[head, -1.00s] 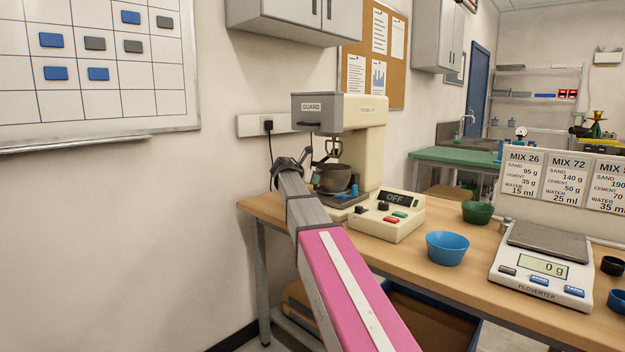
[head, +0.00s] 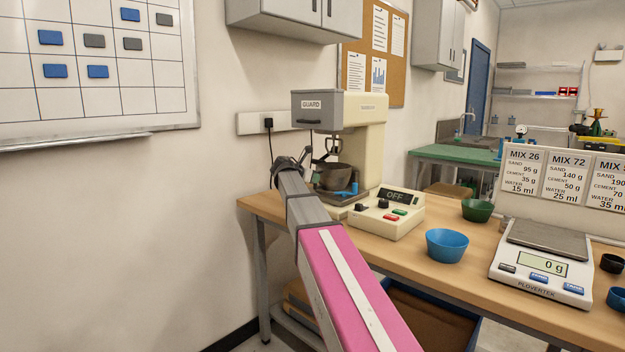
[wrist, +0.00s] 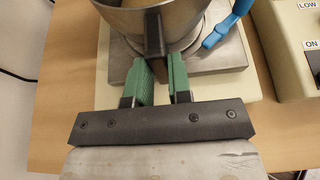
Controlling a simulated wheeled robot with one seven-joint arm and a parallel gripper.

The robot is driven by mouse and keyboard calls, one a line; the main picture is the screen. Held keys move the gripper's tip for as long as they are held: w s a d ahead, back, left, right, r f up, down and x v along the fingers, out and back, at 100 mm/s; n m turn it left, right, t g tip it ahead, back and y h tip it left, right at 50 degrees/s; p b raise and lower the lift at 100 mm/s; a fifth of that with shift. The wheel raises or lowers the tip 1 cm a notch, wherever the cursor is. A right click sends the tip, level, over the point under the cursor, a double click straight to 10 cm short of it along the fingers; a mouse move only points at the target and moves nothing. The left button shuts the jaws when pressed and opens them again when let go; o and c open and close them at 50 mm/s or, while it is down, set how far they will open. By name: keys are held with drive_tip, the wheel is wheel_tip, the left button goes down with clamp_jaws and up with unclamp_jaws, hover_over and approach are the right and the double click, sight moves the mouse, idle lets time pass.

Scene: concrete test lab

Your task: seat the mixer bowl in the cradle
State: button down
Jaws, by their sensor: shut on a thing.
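The mixer bowl (wrist: 185,14) is grey metal and shows at the top of the wrist view. Its dark handle (wrist: 154,34) points toward me, between the green pads of my gripper (wrist: 160,68), which is shut on it. The bowl is over the round cradle on the grey base plate (wrist: 205,72); I cannot tell if it is fully down. A blue lever (wrist: 222,34) is right of the bowl. In the head view the bowl (head: 335,176) is under the cream mixer (head: 365,150), and my arm hides the gripper's fingers.
The grey guard (head: 318,108) is above the bowl. A control box (head: 385,215) reading OFF is close on the right. Farther right on the bench (head: 405,257) are a blue bowl (head: 447,246), a green bowl (head: 477,210) and a scale (head: 540,272). Wall is behind.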

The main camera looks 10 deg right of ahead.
drive_tip(key=shift+f, duration=0.25)
idle(0.6)
drive_tip(key=c, duration=1)
unclamp_jaws()
drive_tip(key=shift+o, duration=0.2)
drive_tip(key=shift+s+a, duration=0.1)
drive_tip(key=v, duration=0.8)
drive_tip(key=shift+a+r, duration=0.1)
drive_tip(key=shift+a, duration=0.05)
drive_tip(key=shift+s+a, duration=0.55)
drive_tip(key=shift+a, duration=0.3)
drive_tip(key=shift+s+a, duration=0.55)
drive_tip(key=shift+a, duration=0.25)
drive_tip(key=shift+s+a, duration=0.55)
drive_tip(key=shift+a, duration=0.3)
